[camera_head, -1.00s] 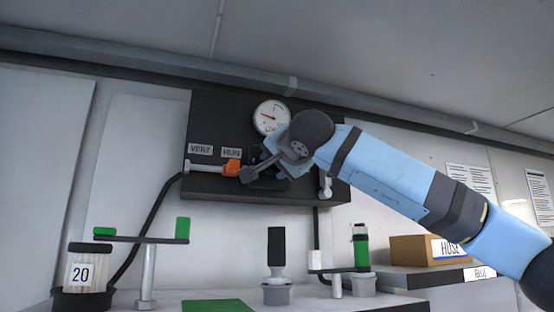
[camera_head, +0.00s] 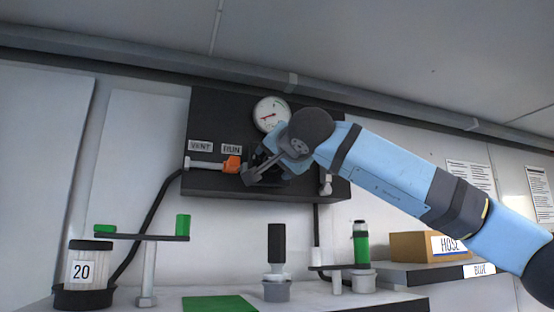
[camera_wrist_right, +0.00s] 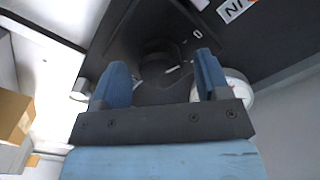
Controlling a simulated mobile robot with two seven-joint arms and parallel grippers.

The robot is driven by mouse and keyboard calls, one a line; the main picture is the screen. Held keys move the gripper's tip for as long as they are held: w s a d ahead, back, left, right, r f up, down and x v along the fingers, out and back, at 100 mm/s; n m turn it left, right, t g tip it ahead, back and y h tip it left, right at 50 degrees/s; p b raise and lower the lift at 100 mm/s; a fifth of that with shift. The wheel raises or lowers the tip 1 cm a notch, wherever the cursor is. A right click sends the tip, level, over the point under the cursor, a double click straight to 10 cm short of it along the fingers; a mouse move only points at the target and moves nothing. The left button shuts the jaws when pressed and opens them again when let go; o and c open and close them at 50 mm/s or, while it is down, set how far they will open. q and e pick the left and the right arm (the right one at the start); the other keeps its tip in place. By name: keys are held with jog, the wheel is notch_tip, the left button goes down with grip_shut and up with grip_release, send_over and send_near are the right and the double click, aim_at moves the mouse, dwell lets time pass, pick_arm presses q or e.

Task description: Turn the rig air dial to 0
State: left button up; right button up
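The rig air dial is a dark round knob (camera_wrist_right: 158,62) with a small white mark, on the black panel (camera_head: 220,125). A "0" label (camera_wrist_right: 197,34) is printed near it in the right wrist view. My right gripper (camera_wrist_right: 162,62) faces the panel, its two blue fingers apart on either side of the knob; a gap seems to show between fingers and knob. In the head view my right gripper (camera_head: 262,165) hides the dial. The round white gauge (camera_head: 271,114) above has its red needle pointing left and slightly down. My left gripper is out of view.
An orange-ended valve handle (camera_head: 231,164) sits just left of my right gripper, under the VENT and RUN labels. A grey fitting (camera_head: 326,185) is to its right. Below stand a black-handled post (camera_head: 276,245), a green cylinder (camera_head: 361,246) and a "20" jar (camera_head: 88,264).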

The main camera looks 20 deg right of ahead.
jog(key=s+b, duration=0.4)
jog(key=s, duration=1)
jog(key=shift+d, duration=0.25)
jog(key=shift+w, duration=0.1)
